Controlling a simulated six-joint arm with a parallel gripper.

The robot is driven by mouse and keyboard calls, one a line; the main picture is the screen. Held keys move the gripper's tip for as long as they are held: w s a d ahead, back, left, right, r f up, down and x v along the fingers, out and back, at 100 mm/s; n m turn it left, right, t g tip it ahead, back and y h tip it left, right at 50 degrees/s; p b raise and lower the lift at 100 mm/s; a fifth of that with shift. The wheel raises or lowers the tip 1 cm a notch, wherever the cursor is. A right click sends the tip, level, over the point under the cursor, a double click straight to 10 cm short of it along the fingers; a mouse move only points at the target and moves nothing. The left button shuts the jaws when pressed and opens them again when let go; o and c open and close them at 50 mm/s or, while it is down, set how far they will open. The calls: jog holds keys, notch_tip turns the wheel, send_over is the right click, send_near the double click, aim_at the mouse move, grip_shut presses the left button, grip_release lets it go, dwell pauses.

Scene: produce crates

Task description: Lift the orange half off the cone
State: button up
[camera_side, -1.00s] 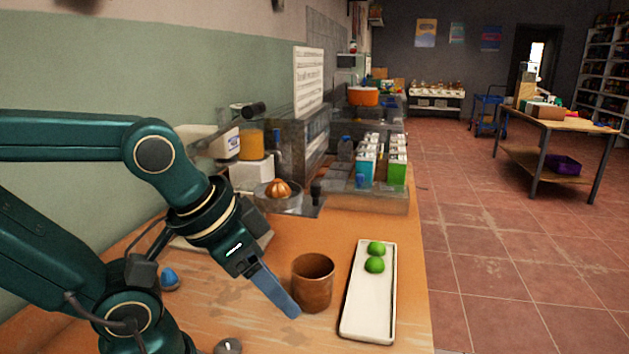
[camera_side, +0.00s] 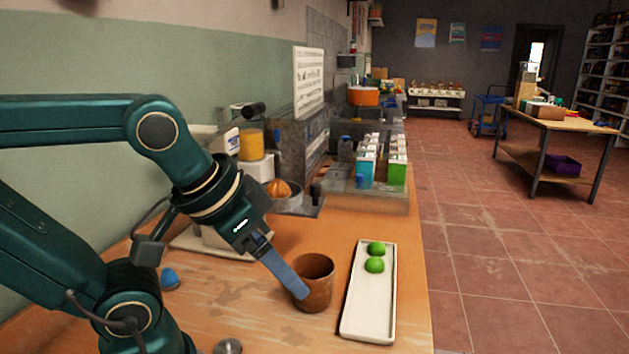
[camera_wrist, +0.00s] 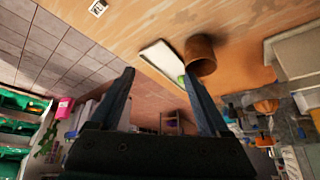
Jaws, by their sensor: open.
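The orange half (camera_side: 278,188) sits on the juicer's cone, inside a grey metal bowl (camera_side: 289,203) at the back left of the counter in the side view. The cone itself is hidden under it. An orange shape, likely the same half, shows at the right of the wrist view (camera_wrist: 266,106). My gripper (camera_side: 301,291) is open and empty, in front of the orange half and nearer the camera. In the side view its blue finger overlaps the left side of the brown cup. Both fingers show in the wrist view (camera_wrist: 160,85) with nothing between them.
The brown cup (camera_side: 317,284) stands beside my gripper. Right of it is a white tray (camera_side: 368,318) with two green fruits (camera_side: 376,257). Cartons (camera_side: 382,163) stand behind. A blue object (camera_side: 170,278) lies at left, a metal knob (camera_side: 228,346) in front.

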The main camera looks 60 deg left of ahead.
jog(key=w+a+r+n+y, duration=0.2)
jog(key=w+a+r, duration=0.4)
jog(key=w, duration=0.1)
jog(key=n+g+y, duration=0.3)
jog(key=n, duration=0.2)
send_near(280, 182)
jog(key=w+d, duration=0.2)
jog(key=d, duration=0.2)
jog(key=shift+n+g, duration=0.4)
jog(key=shift+g, duration=0.4)
jog(key=a+f, duration=0.1)
jog(key=a, duration=0.1)
jog(key=a+f, duration=0.3)
jog(key=shift+a, duration=0.35)
jog(key=shift+s+a+f, duration=0.15)
jog(key=shift+a+f, duration=0.1)
jog(key=shift+x, duration=2.3)
jog(key=shift+a, duration=0.1)
jog(key=shift+r, duration=0.1)
jog(key=c, duration=1.1)
jog(key=shift+c, duration=0.2)
